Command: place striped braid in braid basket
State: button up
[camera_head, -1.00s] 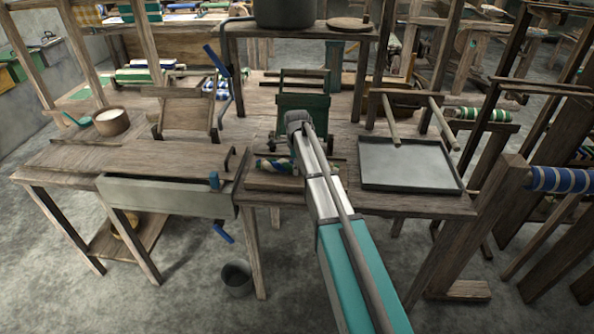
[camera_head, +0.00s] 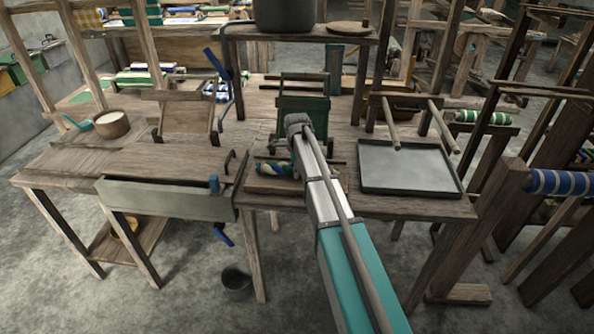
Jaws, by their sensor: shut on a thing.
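A striped braid (camera_head: 274,169), green, white and yellowish, shows at the front middle of the workbench, just left of my arm. Its right part is hidden behind the arm. My gripper (camera_head: 299,124) is at the end of the arm over the bench; the wrist shows, but the fingers are hidden. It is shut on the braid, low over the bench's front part. No basket is clearly identifiable; a brown rounded container (camera_head: 404,104) stands partly hidden behind wooden rods at the right.
A grey metal tray (camera_head: 408,167) lies right of my arm. A green wooden device (camera_head: 303,103) stands just behind the gripper. A wooden bench with a grey trough (camera_head: 165,196) is at the left. A dark bucket (camera_head: 237,283) stands on the floor.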

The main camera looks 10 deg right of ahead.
jog(key=shift+c, duration=0.4)
jog(key=shift+r, duration=0.1)
notch_tip(320, 180, up, 3)
jog(key=p, duration=0.2)
jog(key=shift+f+p, duration=0.2)
jog(key=shift+p, duration=0.2)
jog(key=s+r+p, duration=1)
jog(key=s, duration=0.4)
jog(key=shift+a, duration=0.15)
jog(key=shift+r, duration=0.1)
dwell(0.5)
